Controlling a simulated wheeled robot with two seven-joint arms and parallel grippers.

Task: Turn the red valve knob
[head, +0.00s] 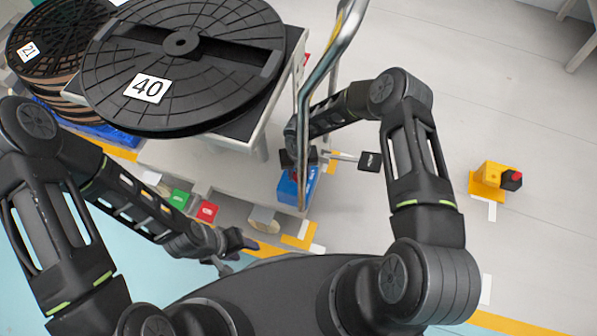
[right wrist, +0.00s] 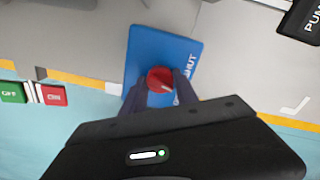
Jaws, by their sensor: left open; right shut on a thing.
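The red valve knob (right wrist: 160,80) sits on a blue block (right wrist: 150,52) with white lettering, partly readable as "SHUT". In the right wrist view, the two fingers of my right gripper (right wrist: 160,90) are on either side of the knob, shut on it. In the head view the blue block (head: 289,191) stands below my right gripper (head: 298,160), which mostly hides the knob. My left gripper (head: 236,248) is open and empty near the front, left of and apart from the blue block.
A large black reel marked 40 (head: 215,95) lies on a stand at upper left, beside another reel (head: 75,40). A bent metal pipe (head: 304,110) rises close to my right gripper. Green (head: 180,199) and red (head: 207,211) buttons lie left. A yellow box (head: 489,177) stands right.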

